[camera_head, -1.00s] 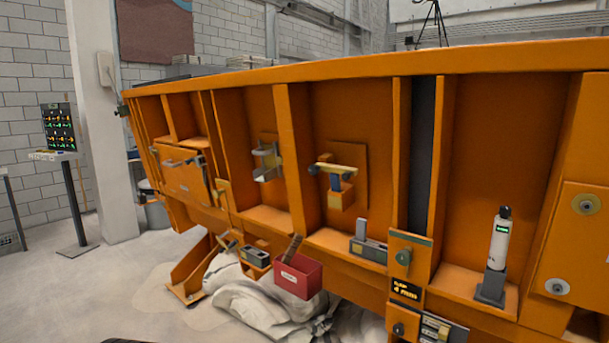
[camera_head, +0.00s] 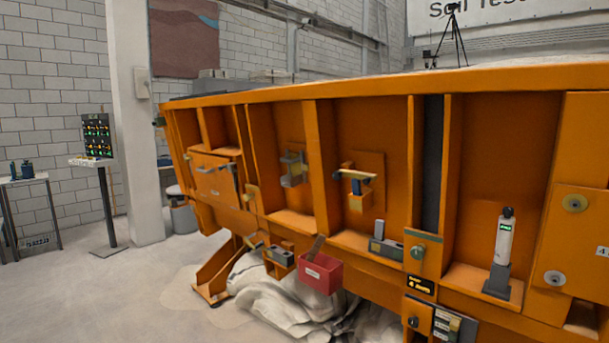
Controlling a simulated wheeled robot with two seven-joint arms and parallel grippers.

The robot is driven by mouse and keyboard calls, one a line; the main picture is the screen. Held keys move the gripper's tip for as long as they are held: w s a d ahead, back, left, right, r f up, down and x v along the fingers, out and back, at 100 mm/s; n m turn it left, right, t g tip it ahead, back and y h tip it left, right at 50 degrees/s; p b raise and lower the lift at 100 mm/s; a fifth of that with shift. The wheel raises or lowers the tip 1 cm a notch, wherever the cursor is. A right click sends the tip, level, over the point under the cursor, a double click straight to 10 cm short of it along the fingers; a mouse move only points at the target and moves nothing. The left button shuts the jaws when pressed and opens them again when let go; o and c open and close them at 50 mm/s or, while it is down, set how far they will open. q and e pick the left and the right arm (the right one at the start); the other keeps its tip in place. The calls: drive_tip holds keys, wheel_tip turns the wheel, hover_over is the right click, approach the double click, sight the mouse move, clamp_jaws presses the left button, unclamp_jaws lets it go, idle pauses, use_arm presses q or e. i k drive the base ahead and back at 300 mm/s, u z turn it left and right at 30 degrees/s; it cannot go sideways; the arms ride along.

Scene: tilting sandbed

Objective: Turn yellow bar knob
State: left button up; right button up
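A yellow bar knob (camera_head: 354,174) sits on the front of the orange sandbed (camera_head: 370,88). It is a pale yellow bar on a short blue stem, above a small orange box on a square orange plate. The bar lies roughly level, tipped slightly down to the right. Nothing touches it. Neither of my grippers is in view.
A red box (camera_head: 320,275) juts from the sandbed's lower edge. A white cylinder (camera_head: 504,240) stands in the right bay. A grey latch (camera_head: 292,169) is left of the knob. Pale sacking (camera_head: 270,297) lies below. A panel stand (camera_head: 106,200) and open floor are at left.

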sight(337, 175)
drive_tip(key=u, duration=0.05)
drive_tip(key=i, duration=0.95)
drive_tip(key=z, duration=0.35)
